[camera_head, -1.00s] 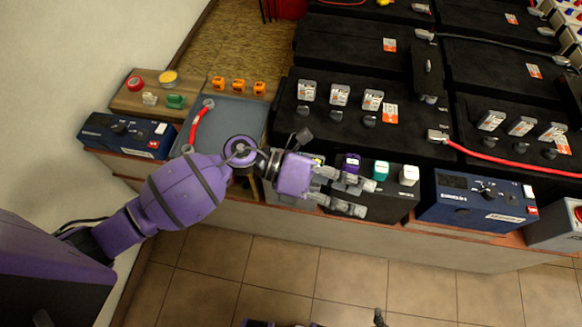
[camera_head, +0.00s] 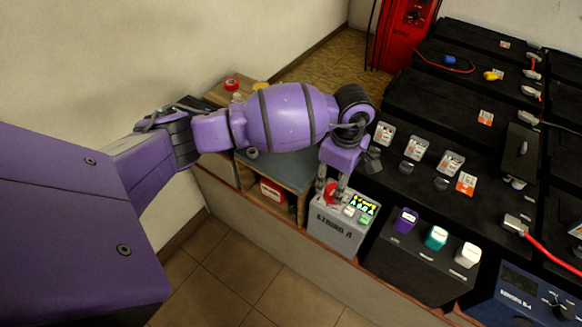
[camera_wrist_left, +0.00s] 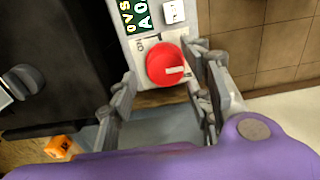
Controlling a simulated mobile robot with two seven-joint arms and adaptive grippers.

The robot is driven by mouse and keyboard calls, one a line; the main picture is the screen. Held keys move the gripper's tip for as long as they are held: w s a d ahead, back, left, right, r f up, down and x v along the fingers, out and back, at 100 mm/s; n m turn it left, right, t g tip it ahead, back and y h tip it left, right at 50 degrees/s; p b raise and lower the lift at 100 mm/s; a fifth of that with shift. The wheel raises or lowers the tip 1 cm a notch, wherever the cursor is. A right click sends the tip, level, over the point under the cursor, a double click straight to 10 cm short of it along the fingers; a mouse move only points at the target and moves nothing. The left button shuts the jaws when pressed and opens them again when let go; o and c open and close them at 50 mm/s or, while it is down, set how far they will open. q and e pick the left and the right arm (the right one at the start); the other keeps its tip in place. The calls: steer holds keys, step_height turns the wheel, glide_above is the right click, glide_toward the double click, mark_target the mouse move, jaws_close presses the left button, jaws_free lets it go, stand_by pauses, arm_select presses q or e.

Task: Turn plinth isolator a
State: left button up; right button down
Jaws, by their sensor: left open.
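Plinth isolator a is a grey box (camera_head: 338,232) with a red round knob (camera_head: 331,193), a small lit display and pale buttons on its top. My left gripper (camera_head: 334,190) is open over the box's top left, around the knob. In the left wrist view the red knob (camera_wrist_left: 168,64) with a pale pointer mark lies between the two spread fingers of my left gripper (camera_wrist_left: 163,85). I cannot tell whether either finger touches it. The box (camera_wrist_left: 150,18) continues at the top of that view. My right gripper is not in view.
A black case with a purple, a teal and a white block (camera_head: 468,255) stands right of the isolator. Black battery units (camera_head: 440,120) fill the back right. A blue unit (camera_head: 525,298) is at lower right. A red-and-white box (camera_head: 272,191) sits in the shelf below.

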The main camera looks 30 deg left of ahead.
arm_select(q)
steer(key=shift+f, duration=1.25)
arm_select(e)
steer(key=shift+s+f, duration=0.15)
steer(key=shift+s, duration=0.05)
arm_select(q)
steer(key=shift+d, duration=0.1)
steer(key=c, duration=1.1)
steer(key=shift+o, duration=0.2)
steer(key=shift+w+r, duration=0.1)
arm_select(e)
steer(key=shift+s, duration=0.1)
